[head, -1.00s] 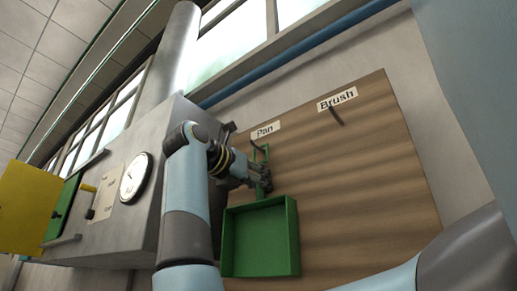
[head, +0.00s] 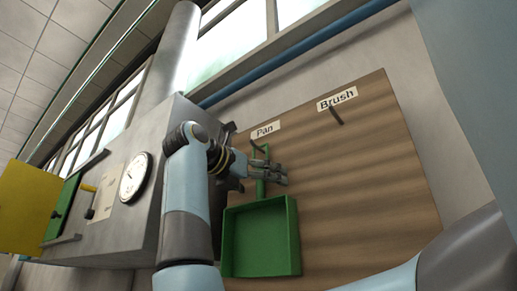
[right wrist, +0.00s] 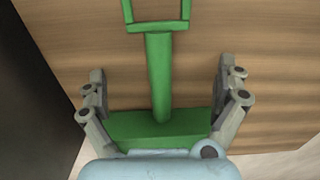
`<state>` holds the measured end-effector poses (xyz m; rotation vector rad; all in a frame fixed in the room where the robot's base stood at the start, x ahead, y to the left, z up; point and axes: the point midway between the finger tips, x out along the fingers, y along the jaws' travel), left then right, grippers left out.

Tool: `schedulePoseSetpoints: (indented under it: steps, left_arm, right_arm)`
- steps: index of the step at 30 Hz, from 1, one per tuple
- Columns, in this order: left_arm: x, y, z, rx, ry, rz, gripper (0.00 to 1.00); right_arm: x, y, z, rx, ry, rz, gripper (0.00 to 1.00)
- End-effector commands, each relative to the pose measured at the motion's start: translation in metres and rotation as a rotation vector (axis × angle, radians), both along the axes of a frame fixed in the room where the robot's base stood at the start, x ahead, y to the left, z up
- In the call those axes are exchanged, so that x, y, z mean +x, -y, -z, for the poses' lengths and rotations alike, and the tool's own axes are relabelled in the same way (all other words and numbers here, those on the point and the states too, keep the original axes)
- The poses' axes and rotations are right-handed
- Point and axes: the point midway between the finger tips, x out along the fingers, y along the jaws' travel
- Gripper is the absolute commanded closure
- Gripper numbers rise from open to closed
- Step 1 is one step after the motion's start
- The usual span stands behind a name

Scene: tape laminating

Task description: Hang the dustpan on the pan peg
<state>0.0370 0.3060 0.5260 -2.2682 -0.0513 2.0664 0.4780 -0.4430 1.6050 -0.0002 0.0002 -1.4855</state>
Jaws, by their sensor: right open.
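The green dustpan (head: 262,240) hangs against the wooden board in the head view, pan down and handle up. Its handle top is at the pan peg (head: 256,147), under the "Pan" label (head: 265,130). Whether the loop is fully around the peg is too small to tell. My right gripper (head: 279,174) is open at the handle. In the right wrist view its fingers (right wrist: 160,72) stand on both sides of the green handle (right wrist: 160,78), with gaps and no contact. The handle's loop (right wrist: 157,24) is cut off at the top there. My left gripper is not in view.
The wooden board (head: 370,180) also has a second peg (head: 337,116) under the "Brush" label (head: 338,98), with nothing on it. A grey metal cabinet (head: 130,225) with a gauge (head: 133,177) and an open yellow door (head: 30,208) stands close to the left of the board.

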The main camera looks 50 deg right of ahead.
Motion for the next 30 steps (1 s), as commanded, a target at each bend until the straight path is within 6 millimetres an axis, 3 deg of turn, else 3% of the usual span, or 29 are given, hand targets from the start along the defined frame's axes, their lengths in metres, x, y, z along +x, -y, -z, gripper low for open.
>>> schedulePoseSetpoints:
  steps: [14, 30]
  left_arm:
    - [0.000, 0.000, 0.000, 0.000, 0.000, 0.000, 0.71]
    - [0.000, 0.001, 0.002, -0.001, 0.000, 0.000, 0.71]
  right_arm:
    - [0.000, -0.002, 0.000, 0.000, 0.000, -0.001, 0.00]
    - [-0.005, -0.069, 0.000, 0.001, -0.001, -0.004, 0.00]
